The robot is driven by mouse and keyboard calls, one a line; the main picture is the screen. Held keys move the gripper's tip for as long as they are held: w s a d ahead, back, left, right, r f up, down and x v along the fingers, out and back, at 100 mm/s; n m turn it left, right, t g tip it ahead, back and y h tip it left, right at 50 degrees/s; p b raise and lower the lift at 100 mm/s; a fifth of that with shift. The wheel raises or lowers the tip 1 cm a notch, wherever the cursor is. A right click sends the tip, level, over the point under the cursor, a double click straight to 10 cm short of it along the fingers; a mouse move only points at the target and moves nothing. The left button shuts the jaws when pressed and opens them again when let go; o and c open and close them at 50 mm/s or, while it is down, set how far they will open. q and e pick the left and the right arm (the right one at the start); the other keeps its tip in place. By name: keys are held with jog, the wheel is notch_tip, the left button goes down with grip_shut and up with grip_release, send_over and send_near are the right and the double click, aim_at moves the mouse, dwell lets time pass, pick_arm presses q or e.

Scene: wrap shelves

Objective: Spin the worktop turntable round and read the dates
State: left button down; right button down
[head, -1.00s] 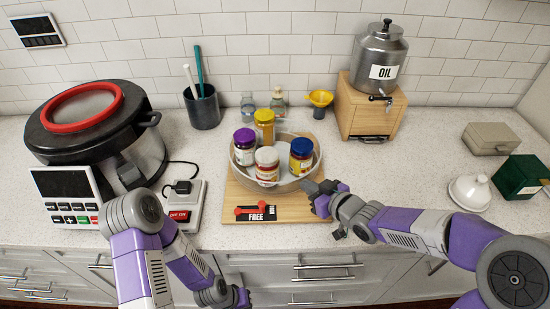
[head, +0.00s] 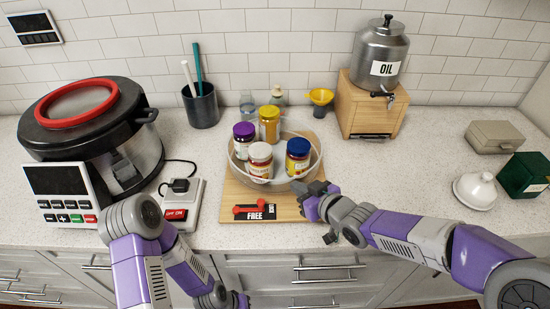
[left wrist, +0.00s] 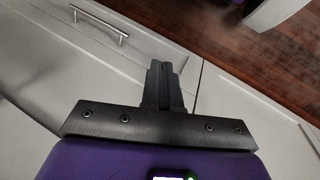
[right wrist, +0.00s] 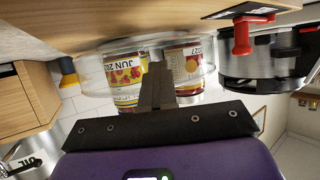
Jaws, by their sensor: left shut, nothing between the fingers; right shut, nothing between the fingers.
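The turntable (head: 262,184) is a round rimmed tray on a wooden board at the worktop's front. It carries a purple-lidded jar (head: 244,146), a yellow-lidded jar (head: 270,127), a white-lidded jar (head: 260,164) and a blue-lidded jar (head: 298,160). My right gripper (head: 318,188) is shut and empty at the tray's right front rim; I cannot tell whether it touches. In the right wrist view, a jar label (right wrist: 126,74) reads "JUN 202", its end hidden. Another label (right wrist: 186,62) is partly covered by the fingers. My left gripper (left wrist: 168,75) is shut and empty, low before the cabinets.
A red lever (head: 252,208) lies beside the word FREE on the board's front. A switch box (head: 180,213) and big cooker (head: 140,150) stand left. A wooden box (head: 372,110) with an oil can (head: 385,50) stands behind right. Worktop between board and white cone (head: 475,190) is clear.

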aim_at(275, 187)
jog(key=shift+s+a+r+b, duration=0.1)
jog(key=shift+s+a+b, duration=0.1)
jog(key=shift+a+b, duration=0.4)
jog(key=shift+a, duration=0.1)
jog(key=shift+s+a+b, duration=0.15)
jog(key=shift+a+b, duration=0.15)
jog(key=shift+b, duration=0.3)
jog(key=shift+s+a+b, duration=0.6)
jog(key=shift+a+b, duration=0.05)
jog(key=shift+b, duration=0.3)
jog(key=shift+s+d, duration=0.1)
jog(key=shift+s, duration=1.7)
jog(key=shift+r, duration=0.1)
